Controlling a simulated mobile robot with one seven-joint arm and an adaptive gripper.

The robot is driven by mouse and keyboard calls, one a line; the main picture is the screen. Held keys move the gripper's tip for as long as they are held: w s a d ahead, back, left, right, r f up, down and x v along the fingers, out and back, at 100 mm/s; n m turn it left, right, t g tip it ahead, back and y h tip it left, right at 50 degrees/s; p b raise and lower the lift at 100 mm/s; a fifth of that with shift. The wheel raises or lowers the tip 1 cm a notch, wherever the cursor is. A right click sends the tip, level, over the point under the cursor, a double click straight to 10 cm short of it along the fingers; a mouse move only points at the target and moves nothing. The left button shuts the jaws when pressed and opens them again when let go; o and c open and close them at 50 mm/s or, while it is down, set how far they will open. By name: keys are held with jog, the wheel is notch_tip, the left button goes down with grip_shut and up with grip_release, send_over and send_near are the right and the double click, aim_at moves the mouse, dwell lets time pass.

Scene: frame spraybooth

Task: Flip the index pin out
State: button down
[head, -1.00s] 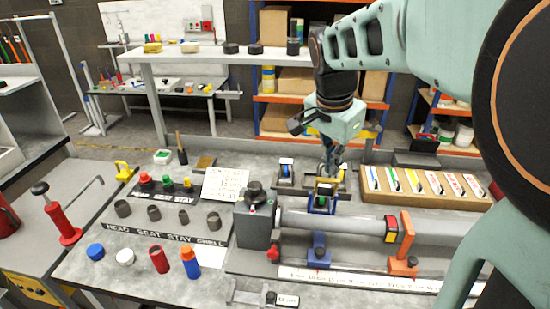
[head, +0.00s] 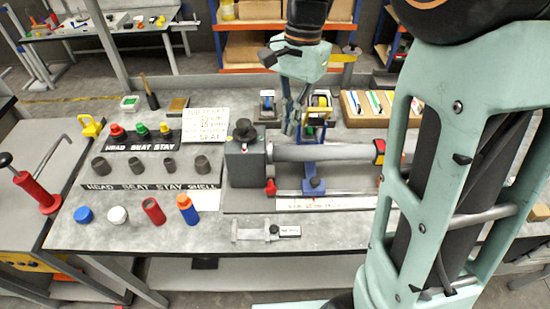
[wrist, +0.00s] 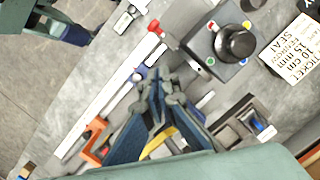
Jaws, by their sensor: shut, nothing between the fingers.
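A dark grey block (head: 246,166) with a black knob on top holds the left end of a grey tube (head: 345,152). A small red-ended part (head: 270,187) sticks out at its lower front right. It also shows in the wrist view (wrist: 153,25). This may be the index pin, but I cannot tell for sure. My gripper (head: 291,130) is shut and empty, pointing down over the tube just right of the block. In the wrist view my gripper (wrist: 157,75) points between the block and the blue stand, apart from the red part.
A blue stand (head: 313,186) is close to the gripper, under the tube. An orange stand (wrist: 95,141) is farther along. Labelled racks of caps and rings (head: 150,180) stand left of the block. The bench front between bottles and caliper (head: 266,231) is mostly clear.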

send_near(271, 187)
jog(key=w+d+f, duration=0.2)
jog(key=w+f, duration=0.1)
jog(key=f, duration=0.2)
jog(key=shift+s+a+f+p, duration=0.25)
jog(key=shift+s+a+f, duration=0.15)
jog(key=shift+s+f, duration=0.2)
jog(key=shift+s+a+f+p, duration=0.25)
jog(key=shift+s+a+f, duration=0.15)
jog(key=shift+s+f, duration=0.2)
